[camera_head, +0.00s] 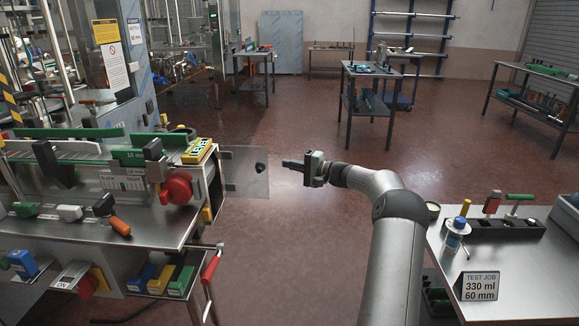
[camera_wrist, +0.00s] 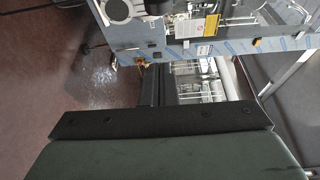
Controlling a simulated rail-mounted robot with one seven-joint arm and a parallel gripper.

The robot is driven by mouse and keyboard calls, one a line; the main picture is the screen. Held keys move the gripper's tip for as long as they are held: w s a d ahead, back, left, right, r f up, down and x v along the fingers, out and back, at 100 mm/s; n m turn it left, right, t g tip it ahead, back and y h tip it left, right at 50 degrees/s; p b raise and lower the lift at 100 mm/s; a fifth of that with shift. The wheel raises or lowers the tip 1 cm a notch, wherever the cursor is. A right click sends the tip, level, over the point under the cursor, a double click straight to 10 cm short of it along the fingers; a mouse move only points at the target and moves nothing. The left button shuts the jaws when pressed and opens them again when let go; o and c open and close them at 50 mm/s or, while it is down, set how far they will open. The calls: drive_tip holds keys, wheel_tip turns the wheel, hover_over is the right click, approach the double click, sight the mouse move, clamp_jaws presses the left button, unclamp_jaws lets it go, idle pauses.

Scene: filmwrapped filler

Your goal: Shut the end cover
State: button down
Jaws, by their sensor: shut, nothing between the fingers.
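The end cover (camera_head: 240,172) is a clear, see-through panel at the right end of the machine on the left. It stands swung out to the right from the machine's end, open. A dark round knob (camera_head: 260,168) sits near its outer edge. My gripper (camera_head: 284,163) is in the middle of the head view, just right of the knob, with its fingers pointing left at the cover. The fingers are shut and empty, and a small gap to the knob shows. In the wrist view the shut fingers (camera_wrist: 155,84) point up the picture; I cannot make out the cover there.
A red round handwheel (camera_head: 177,187) sticks out at the machine's right end, left of the cover. A red-handled lever (camera_head: 211,268) stands below. A bench (camera_head: 520,285) with a job sign (camera_head: 479,286) is at right. The floor between is clear.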

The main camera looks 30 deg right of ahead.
drive_tip(key=w+a+p, duration=0.1)
drive_tip(key=w+a, duration=0.1)
drive_tip(key=a, duration=0.4)
drive_tip(key=shift+a, duration=0.2)
drive_tip(key=shift+f+b, duration=0.1)
drive_tip(key=shift+b, duration=0.2)
idle(0.3)
